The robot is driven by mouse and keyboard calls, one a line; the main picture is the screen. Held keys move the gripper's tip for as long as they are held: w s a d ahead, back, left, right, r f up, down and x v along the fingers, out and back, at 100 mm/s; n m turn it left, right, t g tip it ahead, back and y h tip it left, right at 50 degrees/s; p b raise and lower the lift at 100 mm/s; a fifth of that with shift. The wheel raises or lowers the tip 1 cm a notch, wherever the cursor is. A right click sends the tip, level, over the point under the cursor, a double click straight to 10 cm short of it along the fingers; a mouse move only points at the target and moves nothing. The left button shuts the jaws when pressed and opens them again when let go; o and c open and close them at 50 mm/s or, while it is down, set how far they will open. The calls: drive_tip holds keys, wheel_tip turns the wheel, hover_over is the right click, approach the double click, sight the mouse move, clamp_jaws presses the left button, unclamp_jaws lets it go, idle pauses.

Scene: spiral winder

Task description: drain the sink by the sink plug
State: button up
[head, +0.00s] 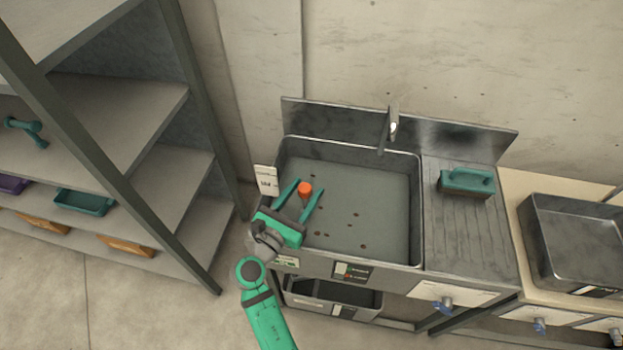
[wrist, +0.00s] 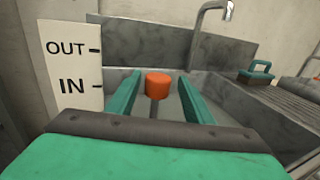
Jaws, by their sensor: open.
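The sink plug (head: 305,189) shows as an orange knob, near the left side of the metal sink (head: 412,215). In the wrist view the orange knob (wrist: 158,85) sits on a thin dark stem. My gripper (head: 304,196) is open, with its two green fingers on either side of the knob. In the wrist view my gripper (wrist: 158,88) has a gap between each finger and the knob. The sink holds grey water or has a grey floor, with several small dark specks; I cannot tell which. The stem's lower end is hidden.
A sign (wrist: 72,68) reading OUT and IN stands at the sink's left. A faucet (head: 391,128) rises at the back. A green brush-like object (head: 466,183) lies on the drainboard (head: 455,230). A metal tray (head: 530,240) is at right, shelves (head: 160,180) at left.

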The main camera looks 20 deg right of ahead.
drive_tip(key=shift+x, duration=2.35)
drive_tip(key=shift+w+a, duration=0.1)
drive_tip(key=shift+w, duration=0.05)
